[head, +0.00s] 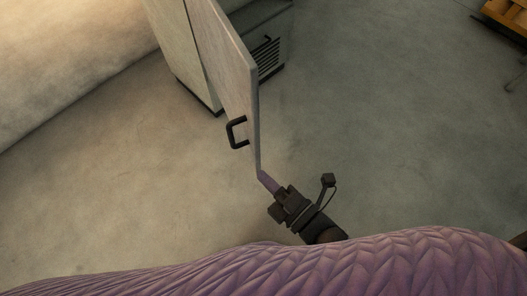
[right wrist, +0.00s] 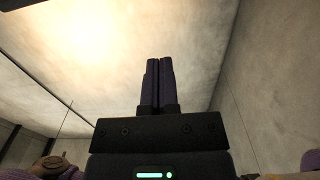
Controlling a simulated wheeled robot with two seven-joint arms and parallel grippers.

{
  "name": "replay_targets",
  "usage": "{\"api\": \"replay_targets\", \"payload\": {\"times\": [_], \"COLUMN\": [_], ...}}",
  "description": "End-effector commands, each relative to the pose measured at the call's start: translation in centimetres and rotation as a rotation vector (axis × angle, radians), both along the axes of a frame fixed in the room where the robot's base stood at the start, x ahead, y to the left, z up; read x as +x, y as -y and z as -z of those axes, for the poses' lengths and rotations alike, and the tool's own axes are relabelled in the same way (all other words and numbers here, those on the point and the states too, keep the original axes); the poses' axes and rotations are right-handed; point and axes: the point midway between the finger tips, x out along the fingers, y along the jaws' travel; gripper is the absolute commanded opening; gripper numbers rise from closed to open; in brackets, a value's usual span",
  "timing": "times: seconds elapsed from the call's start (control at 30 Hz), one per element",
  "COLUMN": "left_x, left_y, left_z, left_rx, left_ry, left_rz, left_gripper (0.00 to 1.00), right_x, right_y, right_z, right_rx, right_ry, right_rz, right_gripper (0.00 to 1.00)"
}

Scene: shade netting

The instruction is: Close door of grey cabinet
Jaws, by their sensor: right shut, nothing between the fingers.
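The grey cabinet (head: 174,45) stands at the top of the head view. Its door (head: 228,65) is open and swung out towards me, with its near edge tapering down the picture. A black bar handle (head: 236,132) sits on the door's left-facing side. My right gripper (head: 266,180) is at the near lower end of the door in the picture, its fingertips at the door's edge; I cannot tell whether they touch. In the right wrist view its two dark fingers (right wrist: 157,82) are pressed together with nothing between them. My left gripper is not in view.
A darker grey unit with a slatted vent (head: 270,58) stands right behind the door. An orange-brown wooden item (head: 506,18) is at the top right corner. The concrete floor (head: 390,120) is clear on both sides of the door. A pale wall rises at upper left.

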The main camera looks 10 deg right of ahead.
Motion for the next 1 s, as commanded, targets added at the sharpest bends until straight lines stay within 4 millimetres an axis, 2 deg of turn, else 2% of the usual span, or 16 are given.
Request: {"api": "replay_targets", "payload": {"times": [0.17, 0.5, 0.6, 0.7, 1.0], "left_x": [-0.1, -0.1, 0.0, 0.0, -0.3], "left_y": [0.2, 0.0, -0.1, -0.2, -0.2], "left_z": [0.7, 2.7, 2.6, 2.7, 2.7], "left_rx": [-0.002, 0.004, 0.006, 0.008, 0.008], "left_ry": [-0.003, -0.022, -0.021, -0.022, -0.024], "left_rz": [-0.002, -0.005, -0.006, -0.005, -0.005], "left_gripper": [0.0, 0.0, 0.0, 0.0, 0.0], "right_x": [2.3, 8.3, 8.5, 8.9, 9.1], "right_y": [-1.6, -5.9, -3.7, -2.6, -1.8], "right_z": [0.0, 0.2, 0.1, 0.1, 0.0], "right_rx": [0.0, -0.001, -0.007, -0.004, -0.002], "right_ry": [0.011, 0.004, 0.002, 0.002, 0.001], "right_rz": [-0.001, 0.001, 0.001, 0.002, 0.002], "right_gripper": [0.0, 0.0, 0.0, 0.0, 0.0]}}
